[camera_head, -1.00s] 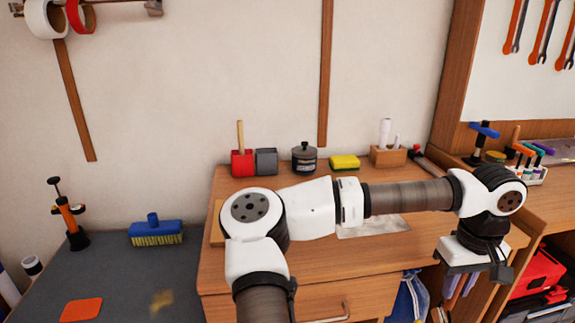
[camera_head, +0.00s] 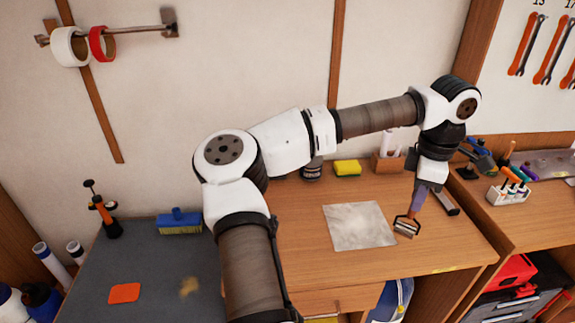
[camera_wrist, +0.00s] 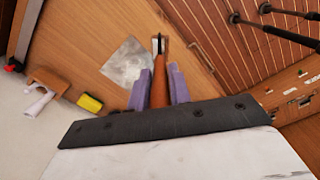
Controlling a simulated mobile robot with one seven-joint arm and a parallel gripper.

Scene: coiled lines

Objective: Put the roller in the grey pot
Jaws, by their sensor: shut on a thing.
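The roller (camera_head: 407,227) hangs below my gripper (camera_head: 418,203) in the head view, its metal-looking head pointing down above the right part of the wooden bench. In the wrist view my gripper (camera_wrist: 160,92) has its two purple fingers shut on the roller's orange handle (camera_wrist: 160,85).
A grey sheet (camera_head: 359,226) lies on the bench left of the roller. A yellow sponge (camera_head: 347,167), a dark jar (camera_head: 311,171) and a wooden holder (camera_head: 388,163) stand along the back. A marker rack (camera_head: 508,193) is at right. The front right of the bench is clear.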

